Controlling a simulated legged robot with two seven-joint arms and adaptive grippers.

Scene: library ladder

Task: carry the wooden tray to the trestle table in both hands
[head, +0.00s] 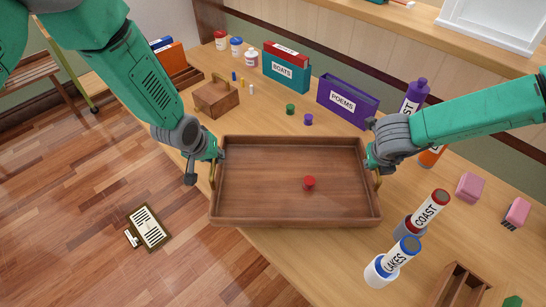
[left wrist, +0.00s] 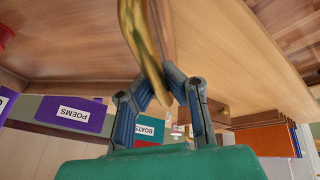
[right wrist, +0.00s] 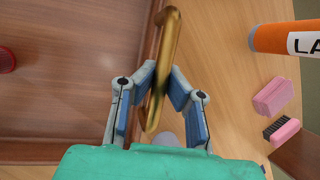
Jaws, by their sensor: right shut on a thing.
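The brown wooden tray (head: 260,205) is level in front of me over the long wooden counter, its near left corner past the counter's edge. I cannot tell whether it touches the top. A small red peg (head: 309,182) stands in it. My left gripper (head: 217,158) is at the left brass handle (left wrist: 148,45), its fingers closed around it. My right gripper (head: 372,160) is shut on the right brass handle (right wrist: 168,50). I cannot make out a trestle table for certain.
On the counter (head: 300,285) are a small wooden box (head: 216,97), a teal BOATS box (head: 286,75) and a purple POEMS box (head: 346,102). COAST (head: 430,208) and LAKES (head: 403,252) tubes stand near the tray's right corner. A clipboard (head: 148,228) lies on the floor, left.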

